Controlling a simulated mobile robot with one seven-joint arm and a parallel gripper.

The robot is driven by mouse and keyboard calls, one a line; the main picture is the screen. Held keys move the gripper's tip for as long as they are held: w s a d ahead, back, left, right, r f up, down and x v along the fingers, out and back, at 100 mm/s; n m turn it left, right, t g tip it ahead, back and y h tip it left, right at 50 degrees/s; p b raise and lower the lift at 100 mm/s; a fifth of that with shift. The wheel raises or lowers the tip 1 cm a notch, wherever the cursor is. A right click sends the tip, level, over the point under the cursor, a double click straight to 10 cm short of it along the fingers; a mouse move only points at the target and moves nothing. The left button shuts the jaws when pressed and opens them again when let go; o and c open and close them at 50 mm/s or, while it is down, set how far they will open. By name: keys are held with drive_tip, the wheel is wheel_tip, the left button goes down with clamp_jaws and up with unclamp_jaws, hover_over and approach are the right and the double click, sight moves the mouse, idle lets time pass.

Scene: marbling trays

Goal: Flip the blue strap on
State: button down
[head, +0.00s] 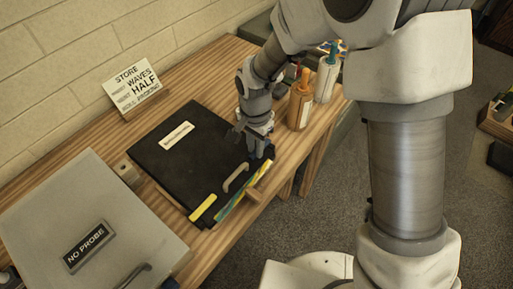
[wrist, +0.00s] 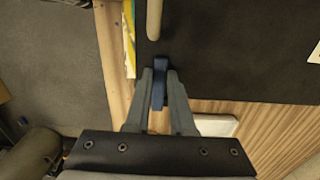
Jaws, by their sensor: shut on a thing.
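The blue strap (wrist: 159,88) stands between the two fingers of my gripper (wrist: 160,98) in the wrist view. The fingers are shut on it at the edge of a black lid (wrist: 240,70). In the head view my gripper (head: 259,146) reaches down to the right corner of the black lid (head: 180,165), and the strap is mostly hidden by the fingers there. A pale bar handle (head: 235,178) is on the lid close to the gripper. It also shows in the wrist view (wrist: 154,20), just beyond the strap.
A grey lid (head: 85,225) labelled "NO PROBE" stands at lower left. A sign (head: 138,85) stands at the wall. Orange and white bottles (head: 300,100) stand right of my gripper. A yellow-green strip (head: 243,191) lies along the tray's front edge. Bare wood (head: 180,85) is at the back.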

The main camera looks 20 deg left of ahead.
drive_tip(key=c, duration=0.8)
unclamp_jaws()
drive_tip(key=shift+o, duration=0.2)
drive_tip(key=shift+r, duration=0.15)
wheel_tip(320, 180, up, 17)
drive_tip(key=p, duration=0.1)
drive_tip(key=shift+r, duration=0.15)
drive_tip(key=s+d+r+n+t, duration=0.1)
drive_tip(key=d+r, duration=0.3)
drive_tip(key=d, duration=0.4)
drive_tip(key=s+d+r+n+t, duration=0.15)
drive_tip(key=d+r, duration=0.25)
drive_tip(key=d, duration=0.4)
drive_tip(key=s+d+r+n+t, duration=0.1)
drive_tip(key=s+d+n+t, duration=0.1)
drive_tip(key=s+d, duration=0.6)
drive_tip(key=d+t, duration=0.1)
drive_tip(key=d, duration=0.2)
drive_tip(key=shift+s+r, duration=0.15)
drive_tip(key=shift+s, duration=0.25)
